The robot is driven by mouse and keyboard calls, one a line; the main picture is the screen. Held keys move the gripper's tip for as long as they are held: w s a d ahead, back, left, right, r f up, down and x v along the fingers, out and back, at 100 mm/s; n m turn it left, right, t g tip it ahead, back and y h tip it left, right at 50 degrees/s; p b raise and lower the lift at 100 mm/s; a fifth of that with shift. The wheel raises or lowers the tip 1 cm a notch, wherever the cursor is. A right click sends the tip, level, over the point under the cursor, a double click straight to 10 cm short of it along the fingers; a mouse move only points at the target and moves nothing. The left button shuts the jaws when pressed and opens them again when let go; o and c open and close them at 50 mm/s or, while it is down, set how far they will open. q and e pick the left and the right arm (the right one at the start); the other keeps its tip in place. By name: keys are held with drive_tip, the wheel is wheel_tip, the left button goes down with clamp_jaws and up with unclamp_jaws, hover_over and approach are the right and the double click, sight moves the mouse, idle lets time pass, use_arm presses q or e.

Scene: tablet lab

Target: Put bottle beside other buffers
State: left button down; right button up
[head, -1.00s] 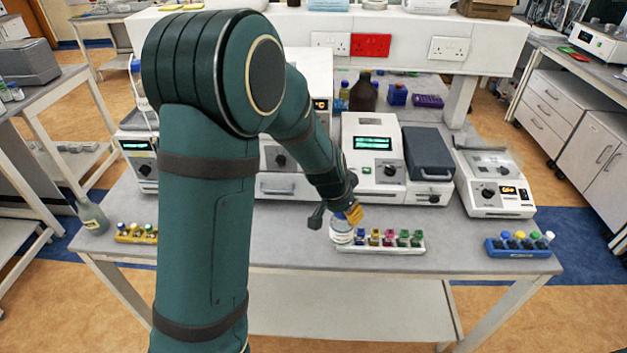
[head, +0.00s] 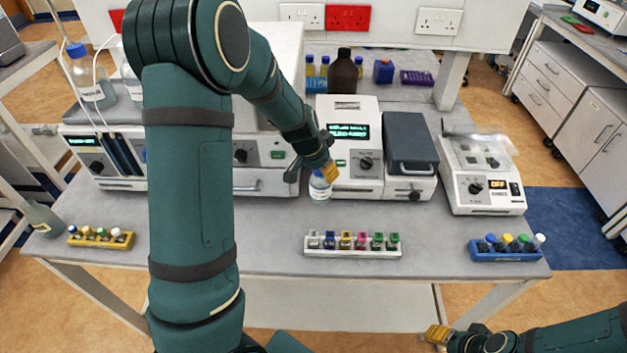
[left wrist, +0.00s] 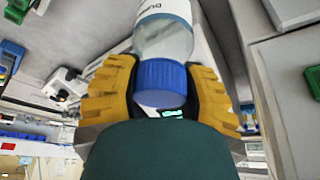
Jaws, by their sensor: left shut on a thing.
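My left gripper (head: 326,172) is shut on the blue cap of a small clear bottle (head: 320,187) with a white label, held in front of the white device with a green display. In the left wrist view the blue cap sits between the yellow fingers (left wrist: 160,90), and the clear bottle (left wrist: 163,38) extends beyond it; its label is only partly readable. Blue-capped bottles (head: 310,68) stand at the back beside a brown bottle (head: 346,72). Larger blue-capped bottles (head: 91,82) stand at upper left. My right gripper (head: 437,335) is at the lower right; its opening is unclear.
A white rack of colored-cap vials (head: 352,252) lies on the bench in front of the held bottle. A blue vial rack (head: 506,256) is at right, a yellow one (head: 101,240) at left. White devices (head: 357,183) line the bench's back. Bare bench lies between the racks.

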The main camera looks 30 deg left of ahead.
sight(322, 185)
use_arm(q)
wheel_tip(322, 185, down, 6)
drive_tip(key=shift+r+b, duration=0.1)
drive_tip(key=shift+b, duration=0.35)
drive_tip(key=shift+w+f, duration=0.1)
drive_tip(key=shift+f, duration=0.15)
drive_tip(key=shift+c, duration=2.4)
unclamp_jaws()
drive_tip(key=shift+f, duration=0.1)
